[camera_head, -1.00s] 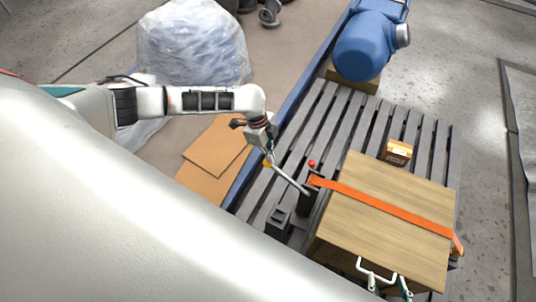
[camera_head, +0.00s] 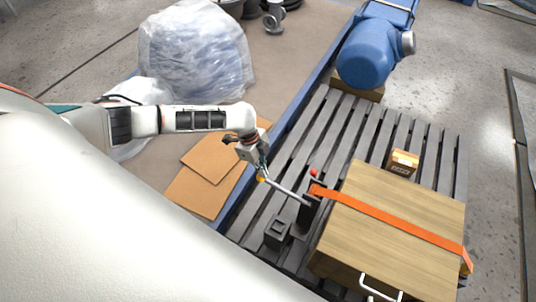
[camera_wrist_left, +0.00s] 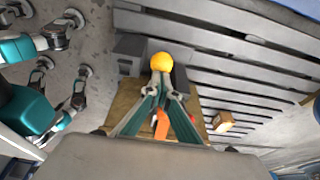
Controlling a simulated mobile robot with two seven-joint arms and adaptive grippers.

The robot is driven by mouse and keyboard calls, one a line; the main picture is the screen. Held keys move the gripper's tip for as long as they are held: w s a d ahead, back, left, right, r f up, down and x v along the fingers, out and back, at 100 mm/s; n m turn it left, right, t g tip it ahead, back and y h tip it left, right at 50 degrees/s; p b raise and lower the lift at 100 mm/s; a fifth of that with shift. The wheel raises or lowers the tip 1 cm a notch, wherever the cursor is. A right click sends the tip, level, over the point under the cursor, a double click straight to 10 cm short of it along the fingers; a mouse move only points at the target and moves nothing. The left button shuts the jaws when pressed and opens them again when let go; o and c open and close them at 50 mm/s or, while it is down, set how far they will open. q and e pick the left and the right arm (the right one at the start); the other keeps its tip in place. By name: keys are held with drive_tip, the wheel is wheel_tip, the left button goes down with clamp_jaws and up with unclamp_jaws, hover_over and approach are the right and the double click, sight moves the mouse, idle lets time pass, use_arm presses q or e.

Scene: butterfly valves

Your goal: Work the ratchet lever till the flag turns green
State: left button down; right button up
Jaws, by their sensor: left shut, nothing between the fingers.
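The ratchet lever (camera_head: 286,191) is a thin grey rod. It slants up and left from a dark ratchet post (camera_head: 307,212) to a yellow-orange knob (camera_head: 261,180). The small round flag (camera_head: 314,172) above the post is red. My left gripper (camera_head: 263,169) is shut and empty, right at the knob. In the left wrist view the knob (camera_wrist_left: 161,62) shows just beyond the fingertips (camera_wrist_left: 162,91); I cannot tell whether they touch it. An orange strap (camera_head: 380,212) runs from the ratchet over a wooden crate (camera_head: 400,242). My right gripper is not in view.
The crate stands on a grey slatted pallet (camera_head: 290,150). A small orange-brown box (camera_head: 403,162) and a blue motor (camera_head: 367,62) are behind it. A dark block (camera_head: 278,232) sits left of the post. Cardboard sheets (camera_head: 200,192) and a plastic-wrapped bundle (camera_head: 195,50) lie left.

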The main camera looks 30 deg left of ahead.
use_arm(q)
wheel_tip(320, 180, up, 7)
drive_tip(key=d+p, duration=0.2)
drive_tip(key=p, duration=0.3)
drive_tip(key=shift+d+f+p, duration=0.15)
drive_tip(key=shift+d+p, duration=0.1)
drive_tip(key=shift+p, duration=0.15)
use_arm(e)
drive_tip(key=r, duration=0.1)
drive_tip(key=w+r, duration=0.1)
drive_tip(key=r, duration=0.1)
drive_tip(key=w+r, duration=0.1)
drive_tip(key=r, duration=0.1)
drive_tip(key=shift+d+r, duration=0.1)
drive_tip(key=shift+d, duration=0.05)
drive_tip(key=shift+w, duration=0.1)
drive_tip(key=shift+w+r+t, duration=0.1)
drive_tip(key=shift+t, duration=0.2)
